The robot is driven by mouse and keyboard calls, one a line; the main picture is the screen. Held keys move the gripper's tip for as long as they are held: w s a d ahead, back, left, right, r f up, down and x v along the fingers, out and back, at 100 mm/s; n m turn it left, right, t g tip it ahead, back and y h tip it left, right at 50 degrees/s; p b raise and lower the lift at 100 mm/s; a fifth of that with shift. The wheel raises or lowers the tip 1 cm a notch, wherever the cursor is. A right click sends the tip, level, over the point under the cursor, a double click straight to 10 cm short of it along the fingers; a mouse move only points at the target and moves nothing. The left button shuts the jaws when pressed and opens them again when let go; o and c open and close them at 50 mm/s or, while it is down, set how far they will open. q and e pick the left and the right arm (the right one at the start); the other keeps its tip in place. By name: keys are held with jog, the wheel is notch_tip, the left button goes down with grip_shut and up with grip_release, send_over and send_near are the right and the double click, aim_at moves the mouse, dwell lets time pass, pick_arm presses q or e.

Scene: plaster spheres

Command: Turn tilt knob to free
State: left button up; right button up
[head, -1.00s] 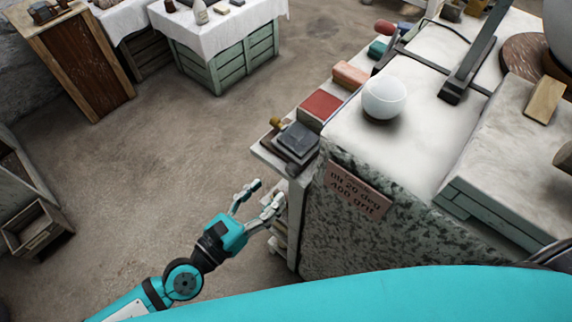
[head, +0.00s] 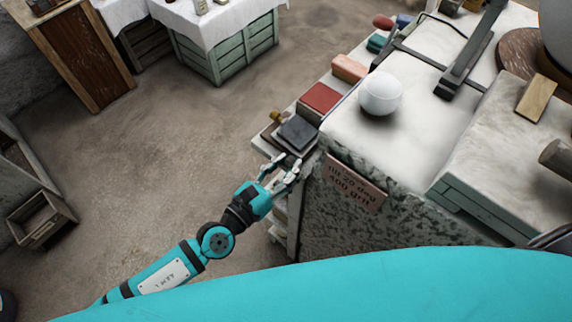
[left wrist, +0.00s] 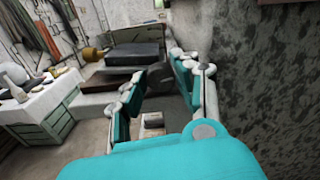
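A small brass-coloured knob-like piece (head: 277,117) sits at the left end of the side shelf, beside a dark grey block (head: 298,133). In the left wrist view a rounded brass piece (left wrist: 92,54) shows left of the dark block (left wrist: 135,53). I cannot tell whether this is the tilt knob. My left gripper (head: 284,165) is open, its fingertips just below the shelf's near end and close to the stone bench's left side. My right gripper is not in view.
The speckled stone bench (head: 330,228) carries a white sphere (head: 380,94) and a sign plate (head: 356,184) on its side. Red (head: 321,98) and pink (head: 349,68) blocks line the shelf. A cloth-covered table (head: 215,20) stands at the back left. The floor between is clear.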

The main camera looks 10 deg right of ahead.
pick_arm(q)
grip_shut()
jog(key=shift+f+n+b, duration=0.15)
jog(key=shift+n+b, duration=0.3)
jog(key=shift+n, duration=0.05)
jog(key=o, duration=0.6)
grip_release()
jog(key=v, duration=1.2)
